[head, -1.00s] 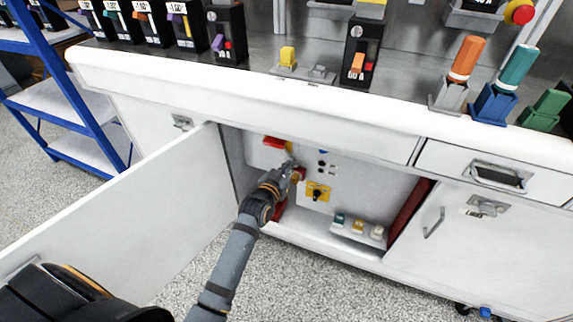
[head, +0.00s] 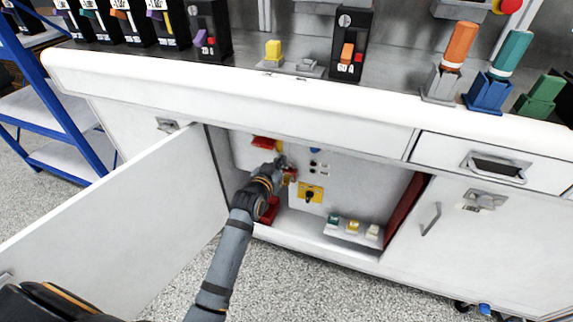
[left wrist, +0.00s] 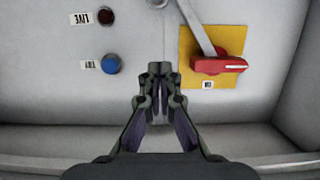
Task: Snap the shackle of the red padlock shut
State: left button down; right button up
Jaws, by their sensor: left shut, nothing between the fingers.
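My left gripper (head: 282,162) reaches into the open cabinet, close to the inner panel. In the left wrist view its fingers (left wrist: 160,72) are shut with nothing between them. A small red body, which looks like the padlock (head: 291,174), shows just beside and below the fingertips, partly hidden by the gripper. Whether its shackle is open cannot be told. A red handle (head: 264,142) on a yellow plate is above and left of the gripper; the handle also shows in the left wrist view (left wrist: 217,66), with a grey bar (left wrist: 196,26) meeting it. My right gripper is not in view.
The open cabinet door (head: 125,215) stands left of my arm. A yellow plate with a black knob (head: 310,194) is right of the gripper. A blue button (left wrist: 110,64) and a dark red one (left wrist: 106,17) are on the panel. A small tray (head: 352,235) sits on the cabinet floor.

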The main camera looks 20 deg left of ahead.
pick_arm(q)
jog(key=b, duration=0.2)
send_over(290, 164)
jog(key=s, duration=0.2)
jog(key=shift+a+f, duration=0.35)
jog(key=shift+f, duration=0.5)
jog(key=shift+w+f+b, duration=0.2)
jog(key=shift+f+b, duration=0.2)
jog(key=shift+f, duration=1.55)
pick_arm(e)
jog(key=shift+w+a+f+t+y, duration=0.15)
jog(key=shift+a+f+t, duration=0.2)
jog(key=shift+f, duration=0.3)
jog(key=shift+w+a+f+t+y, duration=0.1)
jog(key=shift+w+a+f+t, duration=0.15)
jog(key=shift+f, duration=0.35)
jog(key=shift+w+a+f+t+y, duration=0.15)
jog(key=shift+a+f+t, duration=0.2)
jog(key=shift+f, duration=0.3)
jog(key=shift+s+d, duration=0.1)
